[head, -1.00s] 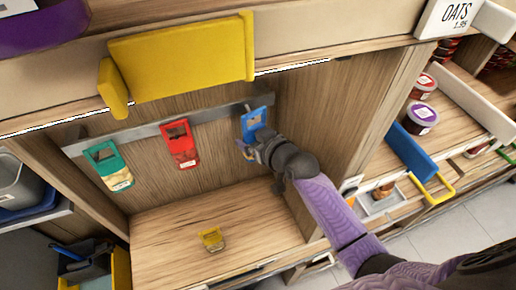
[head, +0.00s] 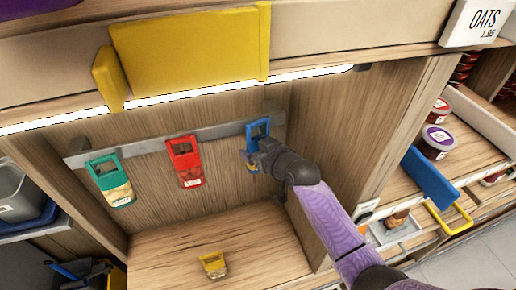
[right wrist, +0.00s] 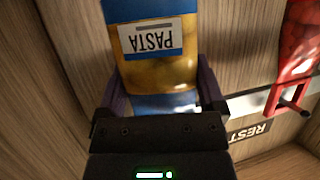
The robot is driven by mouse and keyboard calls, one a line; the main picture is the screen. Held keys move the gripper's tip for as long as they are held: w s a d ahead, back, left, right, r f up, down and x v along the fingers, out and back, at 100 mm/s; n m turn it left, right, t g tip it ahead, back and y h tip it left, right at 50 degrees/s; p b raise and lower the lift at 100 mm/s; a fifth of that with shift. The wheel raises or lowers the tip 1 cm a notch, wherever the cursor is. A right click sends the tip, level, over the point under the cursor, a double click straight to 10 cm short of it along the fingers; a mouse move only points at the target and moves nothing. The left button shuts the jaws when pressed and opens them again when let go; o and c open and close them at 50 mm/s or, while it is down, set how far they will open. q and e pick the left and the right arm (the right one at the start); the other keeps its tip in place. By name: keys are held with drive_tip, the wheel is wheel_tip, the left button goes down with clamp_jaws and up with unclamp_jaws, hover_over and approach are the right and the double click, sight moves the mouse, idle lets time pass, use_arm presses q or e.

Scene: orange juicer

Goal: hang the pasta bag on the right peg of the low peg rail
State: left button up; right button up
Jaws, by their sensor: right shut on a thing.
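The pasta bag (head: 257,130) has a blue top and a hole; it is at the right end of the grey low peg rail (head: 222,131). The right wrist view shows its upside-down PASTA label and yellow contents (right wrist: 155,50). My left gripper is not in view.
A green bag (head: 111,182) and a red bag (head: 186,162) hang to the left on the rail. A small yellow-topped bag (head: 213,264) stands on the cubby floor. A wooden side wall (head: 350,130) is close on the right. A yellow panel (head: 190,50) is above.

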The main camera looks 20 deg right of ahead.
drive_tip(key=o, duration=1)
drive_tip(key=shift+c, duration=0.2)
